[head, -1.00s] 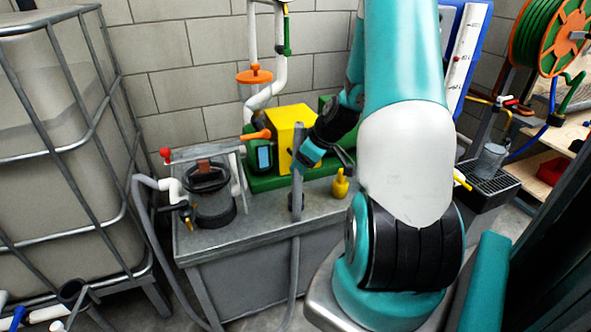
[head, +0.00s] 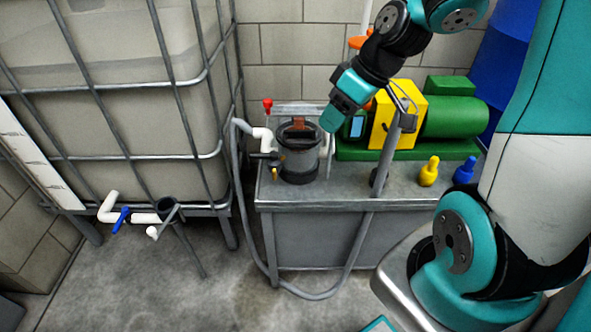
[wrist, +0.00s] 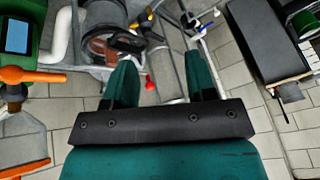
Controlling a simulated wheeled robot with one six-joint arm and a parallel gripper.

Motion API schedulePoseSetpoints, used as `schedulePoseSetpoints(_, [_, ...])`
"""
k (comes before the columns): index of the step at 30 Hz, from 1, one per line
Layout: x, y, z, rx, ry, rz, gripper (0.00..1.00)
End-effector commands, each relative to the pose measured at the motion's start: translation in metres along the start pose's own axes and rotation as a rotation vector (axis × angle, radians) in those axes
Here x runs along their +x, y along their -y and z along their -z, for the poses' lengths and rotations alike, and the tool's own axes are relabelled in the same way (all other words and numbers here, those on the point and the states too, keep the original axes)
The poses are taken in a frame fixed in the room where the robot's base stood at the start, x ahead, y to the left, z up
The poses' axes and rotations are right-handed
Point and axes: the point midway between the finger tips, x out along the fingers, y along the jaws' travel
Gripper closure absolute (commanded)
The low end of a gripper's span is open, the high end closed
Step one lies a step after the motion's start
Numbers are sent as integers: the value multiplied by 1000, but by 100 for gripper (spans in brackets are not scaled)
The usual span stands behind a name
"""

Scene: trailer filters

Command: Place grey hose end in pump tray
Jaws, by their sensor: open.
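The grey hose (head: 248,225) runs from the white elbow beside the filter pot, loops down near the floor and rises in front of the bench. My gripper (head: 334,117) is open and empty, above and right of the dark-lidded filter pot (head: 298,160), left of the upright. In the wrist view its fingers (wrist: 162,82) are spread with nothing held between them. The pump (head: 450,117) sits on a green base (head: 405,153); no separate tray is clearly distinguishable.
A yellow bottle (head: 429,172) and a blue bottle (head: 465,170) stand on the grey bench (head: 310,200). The floor (head: 200,290) before the bench is mostly open.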

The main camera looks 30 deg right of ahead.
Motion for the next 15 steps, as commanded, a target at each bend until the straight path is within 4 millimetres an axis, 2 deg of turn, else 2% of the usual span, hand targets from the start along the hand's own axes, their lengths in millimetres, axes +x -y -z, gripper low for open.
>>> schedulePoseSetpoints(1, [-1, 42, 11, -44, 29, 37, 49])
schedulePoseSetpoints(3, [-4, 93, 14, -71, 77, 81, 49])
schedulePoseSetpoints(6, [-12, 155, 5, -103, 143, 126, 49])
schedulePoseSetpoints(10, [-23, 208, -16, -134, 211, 155, 49])
schedulePoseSetpoints(12, [-28, 223, -25, -142, 234, 162, 49])
schedulePoseSetpoints(15, [-32, 235, -33, -146, 253, 165, 49])
